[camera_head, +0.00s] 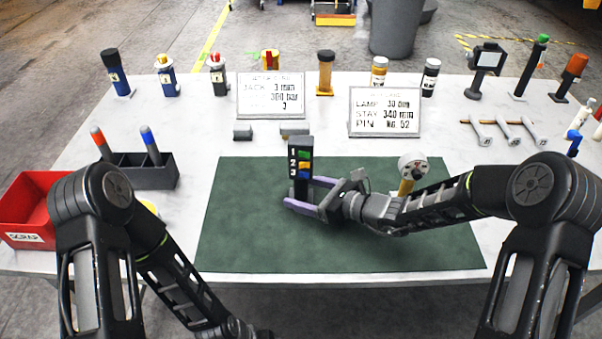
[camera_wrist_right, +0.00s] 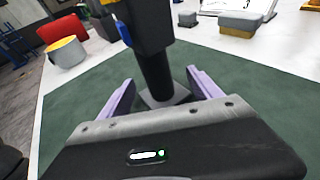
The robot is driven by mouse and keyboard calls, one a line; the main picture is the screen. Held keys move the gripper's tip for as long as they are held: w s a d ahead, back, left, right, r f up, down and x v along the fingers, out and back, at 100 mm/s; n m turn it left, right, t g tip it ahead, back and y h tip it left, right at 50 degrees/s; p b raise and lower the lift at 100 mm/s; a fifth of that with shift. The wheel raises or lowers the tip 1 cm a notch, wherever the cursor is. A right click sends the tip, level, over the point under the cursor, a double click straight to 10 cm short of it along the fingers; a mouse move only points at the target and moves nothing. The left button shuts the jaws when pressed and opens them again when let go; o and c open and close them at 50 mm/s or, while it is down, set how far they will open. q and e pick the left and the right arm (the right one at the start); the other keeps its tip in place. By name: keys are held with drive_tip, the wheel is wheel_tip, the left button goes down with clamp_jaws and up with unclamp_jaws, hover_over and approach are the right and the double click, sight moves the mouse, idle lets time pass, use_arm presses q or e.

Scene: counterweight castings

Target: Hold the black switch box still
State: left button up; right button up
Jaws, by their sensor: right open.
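The black switch box (camera_head: 301,158) stands upright on a black post on the green mat (camera_head: 240,205), with green, orange and blue switches beside the numerals 1, 2 and 3. My right gripper (camera_head: 300,193) is open low at the post, with one purple finger on each side. In the right wrist view the post (camera_wrist_right: 155,75) rises from a grey base plate between the open fingers (camera_wrist_right: 160,92), with gaps visible on both sides. The box's top is cut off there. My left arm reaches down to the bottom edge; its gripper is out of view.
A round gauge (camera_head: 412,165) on a yellow stem stands behind my right forearm. A black holder (camera_head: 150,175) and a red scrap bin (camera_head: 25,205) are at left. Two sign boards (camera_head: 385,112) and several bottles stand at the back. The mat's left part is clear.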

drive_tip(key=shift+c, duration=0.2)
clamp_jaws()
idle(1.1)
idle(1.5)
